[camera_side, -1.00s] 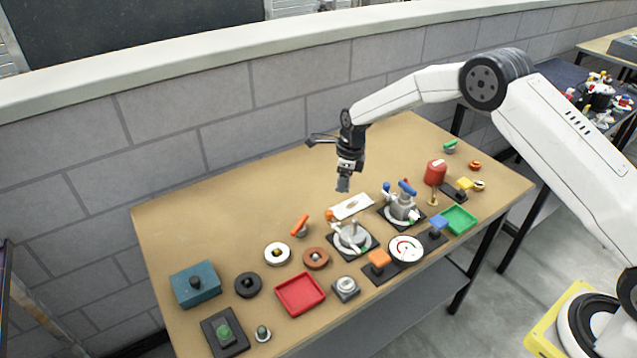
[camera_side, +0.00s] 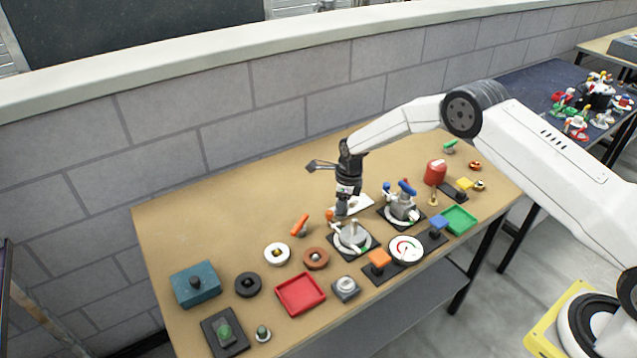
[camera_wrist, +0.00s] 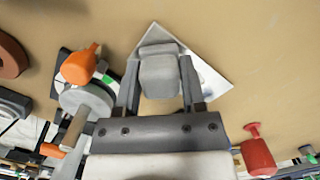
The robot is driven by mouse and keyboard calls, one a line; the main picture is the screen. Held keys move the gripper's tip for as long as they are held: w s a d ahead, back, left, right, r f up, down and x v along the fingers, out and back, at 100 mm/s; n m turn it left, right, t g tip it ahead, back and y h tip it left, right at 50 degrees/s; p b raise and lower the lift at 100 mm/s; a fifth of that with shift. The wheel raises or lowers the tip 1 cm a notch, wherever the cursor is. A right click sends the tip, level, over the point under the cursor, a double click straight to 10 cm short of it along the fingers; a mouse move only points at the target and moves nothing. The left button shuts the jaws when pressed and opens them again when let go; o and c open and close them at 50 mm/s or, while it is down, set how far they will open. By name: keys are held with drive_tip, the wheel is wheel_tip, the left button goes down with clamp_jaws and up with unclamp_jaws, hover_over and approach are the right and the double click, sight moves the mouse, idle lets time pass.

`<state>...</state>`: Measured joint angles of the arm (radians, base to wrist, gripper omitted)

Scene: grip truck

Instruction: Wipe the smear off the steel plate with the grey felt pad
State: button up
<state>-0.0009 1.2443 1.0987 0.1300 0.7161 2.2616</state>
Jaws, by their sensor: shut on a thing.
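My gripper (camera_side: 343,207) is shut on the grey felt pad (camera_wrist: 160,75), which sits between the two fingers in the wrist view. The pad is low over the steel plate; I cannot tell whether it touches. The pale, shiny steel plate (camera_wrist: 207,77) lies flat on the table, tilted like a diamond in the wrist view. Its right part also shows beside my gripper in the side view (camera_side: 363,203). The pad and fingers cover much of the plate, and I cannot make out the smear now.
A round grey fixture (camera_side: 352,238) with an orange knob (camera_wrist: 78,65) stands close beside the plate. A fixture with a blue handle (camera_side: 404,206) stands to its right. A red tray (camera_side: 300,293) and several small parts lie in front. The table behind the plate is clear.

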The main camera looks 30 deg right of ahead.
sight(361, 201)
drive_tip(key=shift+d+f, duration=0.15)
drive_tip(key=shift+d, duration=3.45)
drive_tip(key=shift+a, duration=3.5)
drive_tip(key=shift+a+r, duration=0.15)
drive_tip(key=shift+r, duration=3.9)
